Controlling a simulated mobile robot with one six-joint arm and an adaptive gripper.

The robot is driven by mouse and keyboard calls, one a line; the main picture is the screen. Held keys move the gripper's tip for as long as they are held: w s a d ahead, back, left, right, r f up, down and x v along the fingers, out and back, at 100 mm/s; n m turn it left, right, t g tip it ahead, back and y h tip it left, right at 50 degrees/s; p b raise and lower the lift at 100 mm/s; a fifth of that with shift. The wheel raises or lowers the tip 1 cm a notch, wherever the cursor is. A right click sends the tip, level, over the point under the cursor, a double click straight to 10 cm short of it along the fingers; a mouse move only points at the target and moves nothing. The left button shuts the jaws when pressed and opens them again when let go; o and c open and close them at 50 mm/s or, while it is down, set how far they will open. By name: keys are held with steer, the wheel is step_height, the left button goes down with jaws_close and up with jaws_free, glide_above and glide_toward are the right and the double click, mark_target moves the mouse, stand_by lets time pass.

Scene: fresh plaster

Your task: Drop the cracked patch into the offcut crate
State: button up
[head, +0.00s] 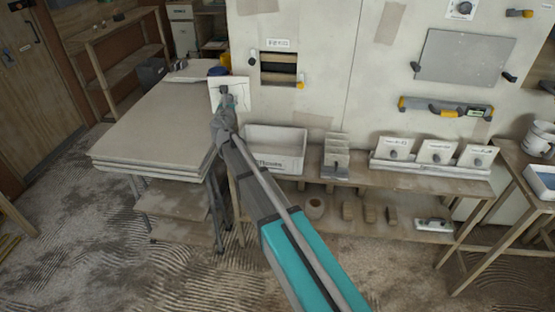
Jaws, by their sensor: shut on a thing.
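My gripper (226,94) is shut on a pale square patch (241,90) and holds it up near the wall, at the upper left of the middle. The patch has a dark line on it; the gripper covers part of its face, so I cannot make out the crack well. A white open crate (280,164) with a label on its front stands on the low bench, below and right of the patch. The crate's inner floor looks bare where it shows. The patch is apart from the crate, and my arm hides the crate's left end.
Similar patches with knobs (436,151) stand in a white rack on the bench (349,172) at right. A table with stacked boards (150,125) is at left. A wall opening (279,67) is above the crate.

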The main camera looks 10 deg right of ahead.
steer(key=w+d+f+m+h+b, duration=0.2)
steer(key=d+f+h+b, duration=0.1)
steer(key=d+f+b, duration=0.8)
steer(key=d+f, duration=0.2)
steer(key=d, duration=0.3)
steer(key=shift+w+d+g+b, duration=0.3)
steer(key=shift+d, duration=0.05)
steer(key=shift+f, duration=0.15)
steer(key=shift+f+b, duration=2.85)
steer(key=shift+b, duration=0.15)
steer(key=o, duration=1.2)
steer(key=shift+c, duration=0.2)
